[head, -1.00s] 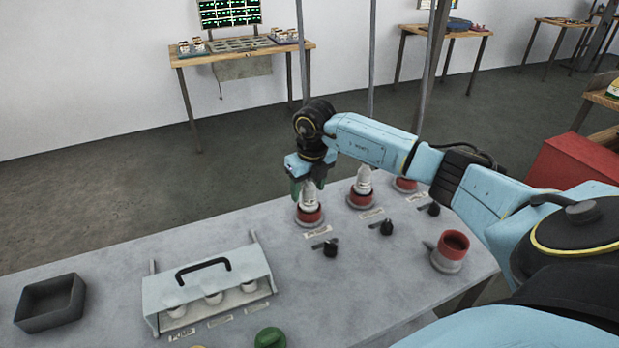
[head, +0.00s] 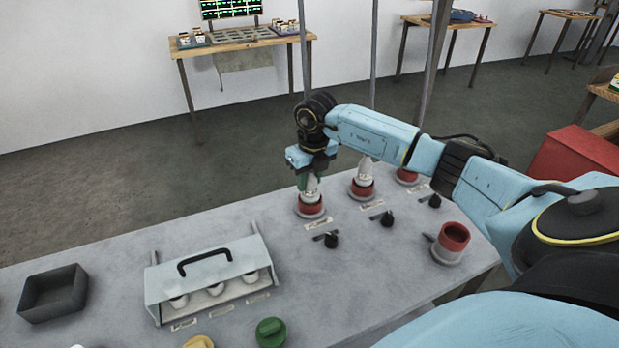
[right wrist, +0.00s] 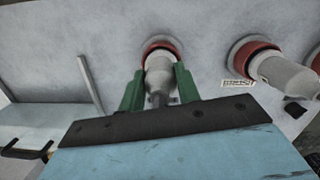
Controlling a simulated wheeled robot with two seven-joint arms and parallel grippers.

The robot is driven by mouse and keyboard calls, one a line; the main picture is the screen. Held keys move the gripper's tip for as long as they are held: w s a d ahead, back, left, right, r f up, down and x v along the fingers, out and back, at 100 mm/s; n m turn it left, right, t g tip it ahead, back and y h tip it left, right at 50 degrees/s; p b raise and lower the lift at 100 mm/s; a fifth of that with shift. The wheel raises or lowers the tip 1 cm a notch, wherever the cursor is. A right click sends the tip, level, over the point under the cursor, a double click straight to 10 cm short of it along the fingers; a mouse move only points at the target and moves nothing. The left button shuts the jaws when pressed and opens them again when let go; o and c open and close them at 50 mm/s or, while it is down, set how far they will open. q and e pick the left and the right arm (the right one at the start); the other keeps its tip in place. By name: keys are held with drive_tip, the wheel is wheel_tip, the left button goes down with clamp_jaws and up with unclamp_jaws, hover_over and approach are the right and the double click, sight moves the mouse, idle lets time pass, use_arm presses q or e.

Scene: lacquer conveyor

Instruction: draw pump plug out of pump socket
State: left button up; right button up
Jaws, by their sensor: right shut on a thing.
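The pump plug (right wrist: 160,75) is white-grey with a cable end and sits upright in its red-ringed pump socket (head: 310,207), the leftmost of the row on the table. My right gripper (head: 308,184) is over that socket, its green fingers on either side of the plug. In the right wrist view the right gripper (right wrist: 158,90) is shut on the plug's body, and the socket's red ring shows just beyond it. The plug's lower end is hidden in the socket. My left gripper is not in view.
A second white plug (head: 362,175) stands in the neighbouring red socket, close on the right. Black switches (head: 331,240) line the front of the sockets. A separate red socket (head: 453,240) is at the right.

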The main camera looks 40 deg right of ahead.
drive_tip(key=shift+r+p, duration=2.25)
drive_tip(key=shift+r, duration=0.75)
drive_tip(key=shift+r, duration=0.1)
drive_tip(key=shift+r+p, duration=1.2)
drive_tip(key=shift+r, duration=0.25)
